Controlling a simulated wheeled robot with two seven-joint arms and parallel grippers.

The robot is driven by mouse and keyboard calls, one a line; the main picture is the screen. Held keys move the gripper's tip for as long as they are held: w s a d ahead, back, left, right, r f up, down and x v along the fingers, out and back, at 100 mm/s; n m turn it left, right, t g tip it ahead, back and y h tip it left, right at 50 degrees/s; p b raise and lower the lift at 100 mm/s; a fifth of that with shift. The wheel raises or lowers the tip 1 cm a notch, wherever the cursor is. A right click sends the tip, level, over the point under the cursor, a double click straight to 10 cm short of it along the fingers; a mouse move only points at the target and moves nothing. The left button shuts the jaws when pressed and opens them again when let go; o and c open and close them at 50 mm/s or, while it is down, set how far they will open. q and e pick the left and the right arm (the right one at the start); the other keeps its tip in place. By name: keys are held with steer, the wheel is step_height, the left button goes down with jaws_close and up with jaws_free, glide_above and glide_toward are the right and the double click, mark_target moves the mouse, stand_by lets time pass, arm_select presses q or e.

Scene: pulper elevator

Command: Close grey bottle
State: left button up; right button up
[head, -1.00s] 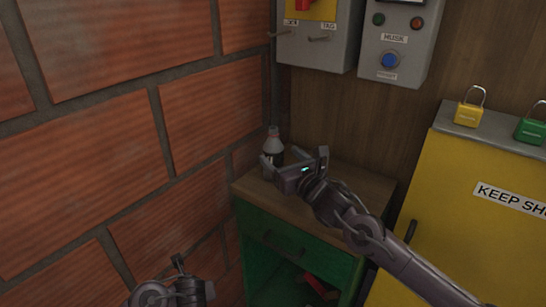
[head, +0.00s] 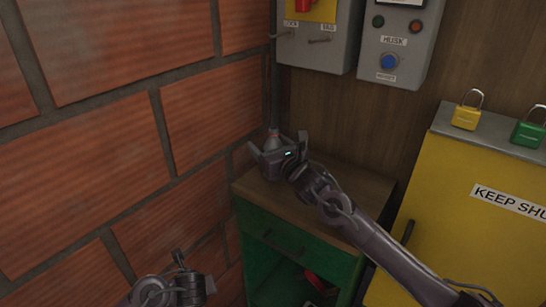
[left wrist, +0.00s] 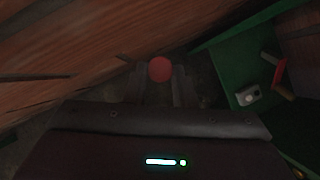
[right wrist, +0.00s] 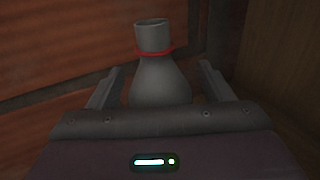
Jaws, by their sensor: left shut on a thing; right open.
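The grey bottle (head: 273,139) stands upright at the back left of the wooden cabinet top. In the right wrist view the bottle (right wrist: 160,80) has an uncapped neck with a red ring below it. My right gripper (head: 268,152) is open, with one finger on either side of the bottle; in the head view it hides most of it. I cannot tell if the fingers touch it. My left gripper (head: 178,260) is low by the brick wall, apart from the bottle. In the left wrist view it is shut on a round red cap (left wrist: 160,69).
The green cabinet (head: 300,237) has a wooden top and an open lower space with red and grey things in it. The brick wall (head: 110,150) is close on the left. A yellow cabinet (head: 460,220) with padlocks stands at right. Control boxes (head: 400,40) hang above.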

stand_by(0.3)
steer(key=c, duration=1.2)
steer(key=shift+r, duration=0.1)
step_height(320, 180, up, 18)
steer(key=shift+f+b, duration=0.1)
steer(key=shift+b, duration=0.65)
